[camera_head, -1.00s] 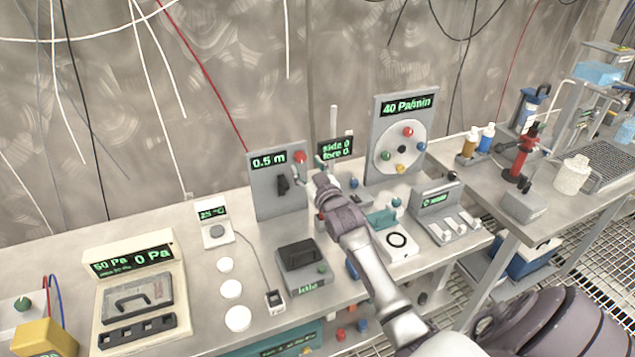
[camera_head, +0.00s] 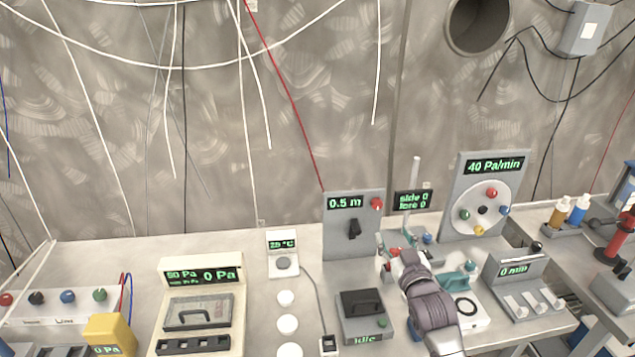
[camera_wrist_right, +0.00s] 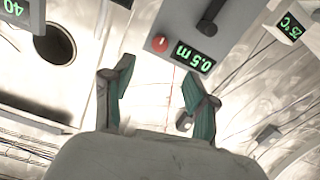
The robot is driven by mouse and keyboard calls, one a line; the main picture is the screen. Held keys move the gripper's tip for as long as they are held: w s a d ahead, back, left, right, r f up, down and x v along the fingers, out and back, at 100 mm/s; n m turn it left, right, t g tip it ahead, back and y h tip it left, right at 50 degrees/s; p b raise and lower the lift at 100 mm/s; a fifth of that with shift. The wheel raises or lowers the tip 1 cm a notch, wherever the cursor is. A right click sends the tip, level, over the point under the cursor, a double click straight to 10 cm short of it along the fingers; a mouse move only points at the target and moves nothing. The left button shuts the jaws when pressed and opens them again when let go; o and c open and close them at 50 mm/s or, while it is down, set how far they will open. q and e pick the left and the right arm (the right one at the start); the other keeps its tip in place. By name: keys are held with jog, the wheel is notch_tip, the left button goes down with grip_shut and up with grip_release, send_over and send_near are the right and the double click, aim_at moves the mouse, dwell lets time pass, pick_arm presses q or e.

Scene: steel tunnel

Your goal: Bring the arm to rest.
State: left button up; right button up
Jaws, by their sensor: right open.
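My right gripper (camera_head: 396,248) is in front of the grey panel marked 0.5 m (camera_head: 353,222), a little to the right of its black knob, above the bench. In the right wrist view its two teal-padded fingers (camera_wrist_right: 158,95) stand apart with nothing between them. The panel with its red button (camera_wrist_right: 160,43) shows beyond the fingers there. My right arm (camera_head: 432,305) reaches in from the bottom of the head view. My left gripper is not in view.
The bench (camera_head: 225,250) is crowded. A dial board marked 40 Pa/min (camera_head: 485,195), a switch box (camera_head: 523,285), a dark-topped device (camera_head: 362,315) and a pressure unit (camera_head: 200,300) stand around. A second bench with bottles (camera_head: 568,212) is at the right. Free air lies above the bench.

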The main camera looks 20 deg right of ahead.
jog(key=s+a+f+n+g+y, duration=0.25)
jog(key=s+a+f+g, duration=0.45)
jog(key=s+a+f, duration=0.55)
jog(key=s+a+f+g+y, duration=0.1)
jog(key=s+a+g, duration=0.2)
jog(key=s, duration=0.6)
jog(key=s+a+f+g+y, duration=0.1)
jog(key=s+a+g, duration=0.3)
jog(key=s, duration=0.5)
notch_tip(320, 180, down, 28)
jog(key=s+g, duration=0.1)
jog(key=s, duration=0.2)
jog(key=s+d+f+g, duration=0.1)
jog(key=s+d+f, duration=0.2)
jog(key=s+f, duration=1.1)
jog(key=shift+s+f, duration=0.25)
jog(key=shift+s, duration=0.5)
jog(key=shift+n, duration=0.25)
